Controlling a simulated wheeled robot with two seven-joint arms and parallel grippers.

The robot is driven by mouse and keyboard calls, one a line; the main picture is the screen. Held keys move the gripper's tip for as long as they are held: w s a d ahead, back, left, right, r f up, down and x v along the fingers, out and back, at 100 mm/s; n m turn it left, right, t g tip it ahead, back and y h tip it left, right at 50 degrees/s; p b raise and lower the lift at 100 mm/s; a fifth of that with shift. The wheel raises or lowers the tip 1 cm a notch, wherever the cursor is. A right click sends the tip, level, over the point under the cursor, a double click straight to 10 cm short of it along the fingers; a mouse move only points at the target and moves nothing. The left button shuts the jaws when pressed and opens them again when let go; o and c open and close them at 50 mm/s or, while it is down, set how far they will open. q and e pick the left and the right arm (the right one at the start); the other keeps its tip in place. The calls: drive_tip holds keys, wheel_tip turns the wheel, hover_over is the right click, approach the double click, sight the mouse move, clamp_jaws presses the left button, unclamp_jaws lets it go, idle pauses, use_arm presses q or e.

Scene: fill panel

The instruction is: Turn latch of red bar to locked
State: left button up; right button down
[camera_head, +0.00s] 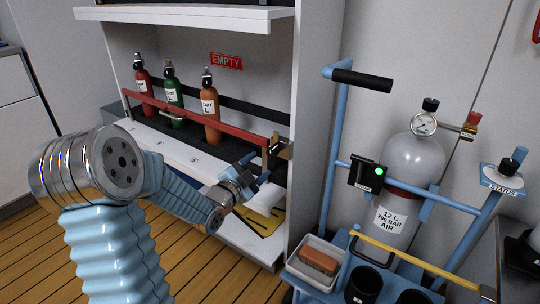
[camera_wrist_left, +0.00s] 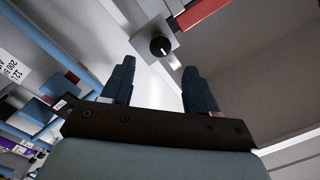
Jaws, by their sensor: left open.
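The red bar (camera_head: 200,117) runs across the front of the shelf, before several bottles. Its latch (camera_head: 280,146) is a metal plate at the bar's right end, by the cabinet's side wall. In the left wrist view the latch shows as a round black knob (camera_wrist_left: 160,46) with a white mark on a grey plate, with the red bar (camera_wrist_left: 203,12) beside it. I cannot tell whether it is locked. My left gripper (camera_head: 258,168) is open and empty, just below the latch. In the wrist view its fingers (camera_wrist_left: 160,70) point toward the knob, apart from it. My right gripper is not in view.
A red bottle (camera_head: 143,90), a green bottle (camera_head: 174,98) and an orange bottle (camera_head: 211,112) stand behind the bar. The cabinet side wall (camera_head: 309,100) rises close right of the latch. A blue trolley (camera_head: 340,140) with a grey cylinder (camera_head: 413,165) stands further right.

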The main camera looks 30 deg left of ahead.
sight(271, 154)
use_arm(q)
drive_tip(key=w, duration=0.7)
drive_tip(key=shift+c, duration=0.4)
drive_tip(key=shift+f, duration=0.1)
drive_tip(key=c, duration=1)
